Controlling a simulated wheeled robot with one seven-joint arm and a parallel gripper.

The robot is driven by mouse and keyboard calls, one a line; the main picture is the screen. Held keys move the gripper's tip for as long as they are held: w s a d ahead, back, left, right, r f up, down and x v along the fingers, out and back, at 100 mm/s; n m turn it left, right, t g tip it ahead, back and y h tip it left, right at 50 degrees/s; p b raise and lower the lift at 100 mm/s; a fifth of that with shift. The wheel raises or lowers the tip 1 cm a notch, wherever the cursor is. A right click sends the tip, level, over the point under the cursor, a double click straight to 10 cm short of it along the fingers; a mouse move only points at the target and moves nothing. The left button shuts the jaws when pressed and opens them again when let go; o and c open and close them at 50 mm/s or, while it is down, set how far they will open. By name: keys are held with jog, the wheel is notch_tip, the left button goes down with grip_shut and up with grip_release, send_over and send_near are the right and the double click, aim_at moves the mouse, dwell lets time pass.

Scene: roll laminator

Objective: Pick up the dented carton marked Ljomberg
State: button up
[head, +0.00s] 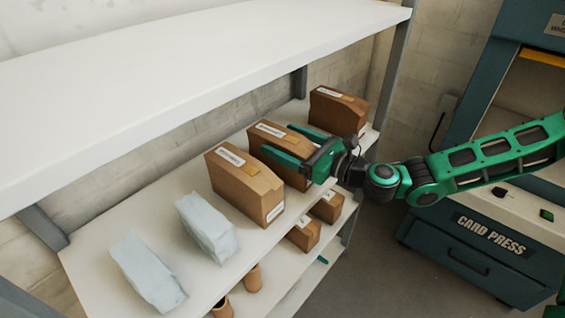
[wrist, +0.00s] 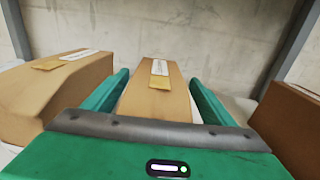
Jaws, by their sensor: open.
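Three brown cartons with white labels stand on the shelf board: a near one (head: 240,183), a middle one (head: 292,179) and a far one (head: 337,112). The label print is too small to read, so I cannot tell which is marked Ljomberg. The near and far cartons show uneven, sloping tops. My gripper (head: 278,140) is open, with one finger on each side of the middle carton. In the wrist view the middle carton (wrist: 155,100) lies between the green fingers, its front end hidden by the gripper body. I cannot tell whether either finger touches it.
The near carton (wrist: 60,95) is close beside the left finger in the wrist view; the far carton (wrist: 290,125) is to the right. Two pale packages (head: 207,228) lie nearer. An upper shelf (head: 190,70) hangs above. A card press (head: 490,235) stands at right.

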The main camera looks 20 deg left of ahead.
jog(key=shift+w+a, duration=0.1)
jog(key=shift+a, duration=0.25)
jog(key=c, duration=1.4)
jog(key=shift+r, duration=0.15)
jog(key=shift+c, duration=0.2)
